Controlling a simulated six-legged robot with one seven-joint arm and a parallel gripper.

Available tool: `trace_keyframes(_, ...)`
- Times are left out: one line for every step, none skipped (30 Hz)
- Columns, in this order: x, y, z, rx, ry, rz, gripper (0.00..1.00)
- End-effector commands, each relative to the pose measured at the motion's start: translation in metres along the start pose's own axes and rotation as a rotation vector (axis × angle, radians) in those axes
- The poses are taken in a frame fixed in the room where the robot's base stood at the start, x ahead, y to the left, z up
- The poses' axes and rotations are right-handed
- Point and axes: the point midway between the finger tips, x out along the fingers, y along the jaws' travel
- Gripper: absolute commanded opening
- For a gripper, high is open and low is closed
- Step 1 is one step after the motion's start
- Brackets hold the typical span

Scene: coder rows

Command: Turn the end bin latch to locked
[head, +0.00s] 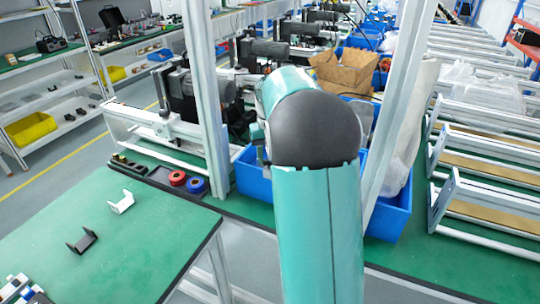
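A blue bin (254,178) sits on the green bench behind my teal and black arm. More blue bin wall (388,222) shows to the right of my arm; I cannot tell whether it is the same bin. My arm covers the part between. I cannot make out a latch on either part. My gripper is not visible; the arm reaches forward and its far end is hidden behind its own links.
A green table (110,240) at the left holds a white bracket (121,202) and a black bracket (82,241). Red (177,178) and blue (196,185) rings lie on a dark tray. Upright metal posts (205,100) flank my arm. Aluminium frames (485,205) stand at right.

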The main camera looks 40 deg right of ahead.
Motion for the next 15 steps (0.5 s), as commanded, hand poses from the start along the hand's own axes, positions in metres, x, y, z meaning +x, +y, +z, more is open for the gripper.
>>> trace_keyframes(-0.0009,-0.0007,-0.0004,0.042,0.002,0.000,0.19)
trace_keyframes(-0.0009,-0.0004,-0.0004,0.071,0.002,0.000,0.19)
trace_keyframes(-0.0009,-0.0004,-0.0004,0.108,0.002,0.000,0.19)
trace_keyframes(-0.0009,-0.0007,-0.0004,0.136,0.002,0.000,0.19)
trace_keyframes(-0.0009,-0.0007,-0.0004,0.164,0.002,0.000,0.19)
trace_keyframes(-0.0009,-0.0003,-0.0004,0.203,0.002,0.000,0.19)
trace_keyframes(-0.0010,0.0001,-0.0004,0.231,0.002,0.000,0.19)
trace_keyframes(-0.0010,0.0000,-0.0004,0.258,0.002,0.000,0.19)
trace_keyframes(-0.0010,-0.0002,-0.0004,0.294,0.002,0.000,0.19)
trace_keyframes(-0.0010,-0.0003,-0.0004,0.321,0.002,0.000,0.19)
trace_keyframes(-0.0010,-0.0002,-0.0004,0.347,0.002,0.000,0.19)
trace_keyframes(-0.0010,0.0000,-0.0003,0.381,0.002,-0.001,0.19)
trace_keyframes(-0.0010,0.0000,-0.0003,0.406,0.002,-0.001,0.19)
trace_keyframes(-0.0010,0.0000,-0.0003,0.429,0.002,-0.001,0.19)
trace_keyframes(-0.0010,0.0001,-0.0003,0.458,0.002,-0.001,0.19)
